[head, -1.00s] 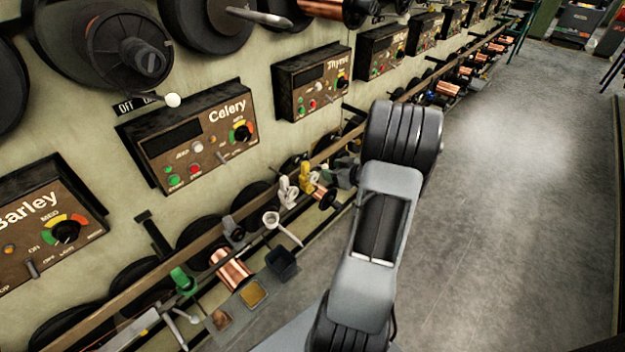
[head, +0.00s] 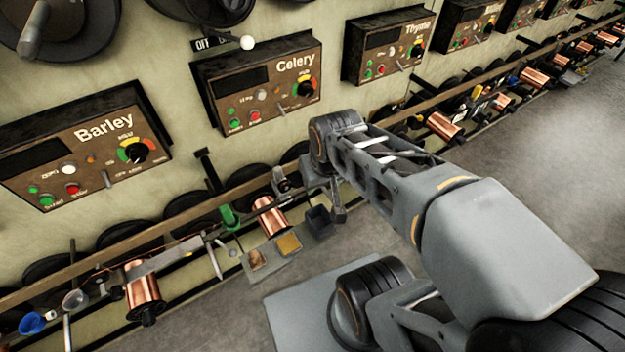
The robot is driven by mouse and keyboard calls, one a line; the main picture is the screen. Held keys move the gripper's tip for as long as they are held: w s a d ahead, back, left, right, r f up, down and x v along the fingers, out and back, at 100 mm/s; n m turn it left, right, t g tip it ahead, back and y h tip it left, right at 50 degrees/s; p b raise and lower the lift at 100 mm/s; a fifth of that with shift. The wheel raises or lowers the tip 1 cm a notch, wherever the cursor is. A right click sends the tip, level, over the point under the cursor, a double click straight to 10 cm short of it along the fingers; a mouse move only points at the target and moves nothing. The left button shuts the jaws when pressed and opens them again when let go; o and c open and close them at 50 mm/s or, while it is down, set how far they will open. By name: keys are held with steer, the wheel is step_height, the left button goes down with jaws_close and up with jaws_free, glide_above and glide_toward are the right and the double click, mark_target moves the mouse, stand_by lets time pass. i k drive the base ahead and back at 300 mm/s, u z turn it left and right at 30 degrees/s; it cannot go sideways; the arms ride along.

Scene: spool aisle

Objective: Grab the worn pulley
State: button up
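I cannot pick out a worn pulley with certainty. Small guide parts sit along the low rail by the wall: a green one (head: 229,216) left of a copper spool (head: 268,216), a pale grey one (head: 73,300) and a blue one (head: 32,322) at the lower left. Their wear is too small to judge. My arm reaches from the lower right toward the wall below the Celery panel. My gripper (head: 337,205) is near the rail, just right of that copper spool and above a dark bin. Its fingers are small and partly hidden by my wrist.
The Barley panel (head: 88,145), Celery panel (head: 262,82) and Thyme panel (head: 390,45) are on the wall. A brown tray (head: 258,259), a yellowish tray (head: 289,244) and a dark bin (head: 320,222) sit beside the rail. Open floor (head: 560,140) lies to the right.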

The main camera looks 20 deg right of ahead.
mark_target(282, 184)
steer(key=z, duration=2.9)
steer(key=k, duration=1.65)
steer(key=u, duration=1.9)
steer(key=i, duration=0.5)
steer(key=z, duration=0.1)
